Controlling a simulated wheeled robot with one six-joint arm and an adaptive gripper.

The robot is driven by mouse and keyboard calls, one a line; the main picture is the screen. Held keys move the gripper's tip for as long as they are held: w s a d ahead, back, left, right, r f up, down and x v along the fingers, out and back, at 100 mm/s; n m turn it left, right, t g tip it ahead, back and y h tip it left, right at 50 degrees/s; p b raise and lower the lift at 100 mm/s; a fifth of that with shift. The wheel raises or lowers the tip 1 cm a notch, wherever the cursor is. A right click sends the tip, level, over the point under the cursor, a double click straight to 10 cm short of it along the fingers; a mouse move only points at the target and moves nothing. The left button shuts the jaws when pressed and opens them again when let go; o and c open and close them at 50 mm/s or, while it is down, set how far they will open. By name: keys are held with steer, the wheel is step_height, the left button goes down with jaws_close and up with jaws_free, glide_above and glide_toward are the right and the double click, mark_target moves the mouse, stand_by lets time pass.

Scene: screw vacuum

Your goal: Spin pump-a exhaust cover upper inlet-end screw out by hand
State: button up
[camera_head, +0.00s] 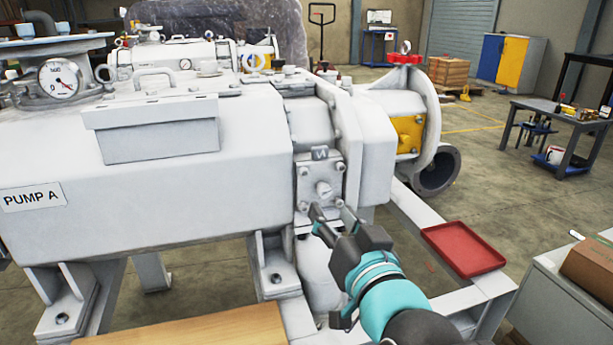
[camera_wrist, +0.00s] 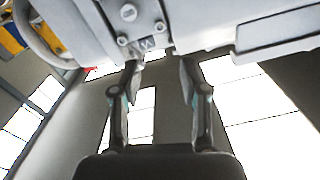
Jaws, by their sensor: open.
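Pump A (camera_head: 200,200) is a large light-grey machine with a "PUMP A" label. On its right end sits a small square cover plate (camera_head: 313,190), with screw heads near its corners and a round stub (camera_head: 323,189) in the middle. The upper left screw (camera_head: 304,171) and upper right screw (camera_head: 340,167) are visible. I cannot tell which is the inlet-end one. My gripper (camera_head: 318,218) is open and appears empty, its fingertips near the plate's lower edge. In the wrist view, my open fingers (camera_wrist: 160,68) point toward grey metal with screw heads (camera_wrist: 128,12), apart from them.
A red tray (camera_head: 464,248) lies on the frame to the right of my gripper. A grey lidded box (camera_head: 160,140) projects from the pump's front. A flanged pipe (camera_head: 435,170) stands behind right. A workbench (camera_head: 560,115) and open floor lie farther right.

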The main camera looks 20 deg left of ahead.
mark_target(305, 174)
steer(key=p+x, duration=0.2)
steer(key=x, duration=1.1)
steer(key=shift+w+a, duration=0.15)
steer(key=shift+w, duration=0.2)
jaws_close()
